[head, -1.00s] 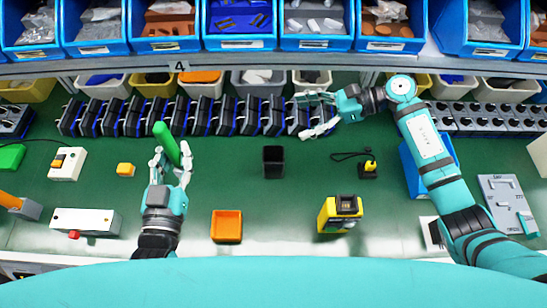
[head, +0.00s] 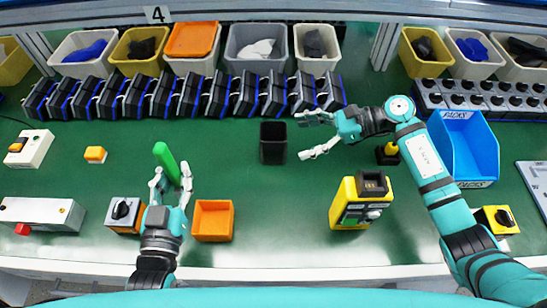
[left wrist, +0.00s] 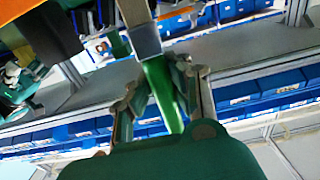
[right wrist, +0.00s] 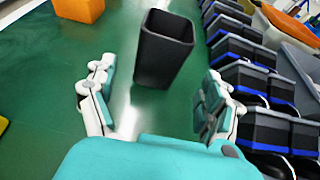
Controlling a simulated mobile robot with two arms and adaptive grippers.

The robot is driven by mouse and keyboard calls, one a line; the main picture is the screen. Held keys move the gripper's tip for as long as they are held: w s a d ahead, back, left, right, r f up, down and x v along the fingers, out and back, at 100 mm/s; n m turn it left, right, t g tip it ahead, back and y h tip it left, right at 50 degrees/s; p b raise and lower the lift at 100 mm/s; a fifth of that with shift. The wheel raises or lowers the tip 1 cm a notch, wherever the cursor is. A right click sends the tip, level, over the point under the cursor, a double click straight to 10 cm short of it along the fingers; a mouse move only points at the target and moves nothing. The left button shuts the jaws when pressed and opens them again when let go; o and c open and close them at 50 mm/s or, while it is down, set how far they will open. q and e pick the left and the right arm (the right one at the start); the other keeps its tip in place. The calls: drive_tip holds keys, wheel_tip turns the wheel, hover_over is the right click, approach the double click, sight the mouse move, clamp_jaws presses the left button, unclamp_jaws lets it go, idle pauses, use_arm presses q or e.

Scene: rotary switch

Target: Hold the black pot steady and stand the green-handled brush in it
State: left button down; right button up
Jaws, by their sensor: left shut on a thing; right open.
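The black pot (head: 272,150) stands upright and empty-looking on the green mat, mid-table. My right gripper (head: 306,137) is open just right of the pot, its fingers pointing towards it. In the right wrist view the pot (right wrist: 163,52) stands ahead, between the lines of the two open fingers, with no contact visible. My left gripper (head: 172,190) is shut on the brush's green handle (head: 165,160), left of the pot and above the mat. The handle (left wrist: 160,90) also shows between the fingers in the left wrist view.
An orange open box (head: 213,220) is right of my left gripper. A yellow device (head: 361,200) stands front right of the pot. A row of black blue-edged units (head: 200,97) runs behind the pot. The mat between my left gripper and the pot is clear.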

sight(179, 189)
use_arm(q)
drive_tip(key=shift+f+b, duration=0.4)
drive_tip(key=shift+f, duration=0.45)
use_arm(e)
drive_tip(key=shift+f, duration=0.85)
use_arm(q)
drive_tip(key=shift+r, duration=0.15)
use_arm(e)
drive_tip(key=shift+a+f, duration=0.1)
drive_tip(key=shift+a, duration=0.25)
use_arm(q)
drive_tip(key=shift+r+p, duration=0.4)
drive_tip(key=shift+p, duration=0.15)
use_arm(e)
drive_tip(key=x, duration=0.3)
drive_tip(key=shift+a, duration=0.1)
use_arm(q)
wheel_tip(179, 189, down, 2)
drive_tip(key=shift+b, duration=1)
use_arm(e)
drive_tip(key=shift+s+a+f, duration=0.1)
drive_tip(key=shift+a+f, duration=0.55)
drive_tip(key=shift+a, duration=0.2)
use_arm(q)
drive_tip(key=shift+f+b, duration=0.35)
use_arm(e)
drive_tip(key=shift+a+f, duration=0.1)
drive_tip(key=shift+a, duration=0.55)
drive_tip(key=c, duration=1.1)
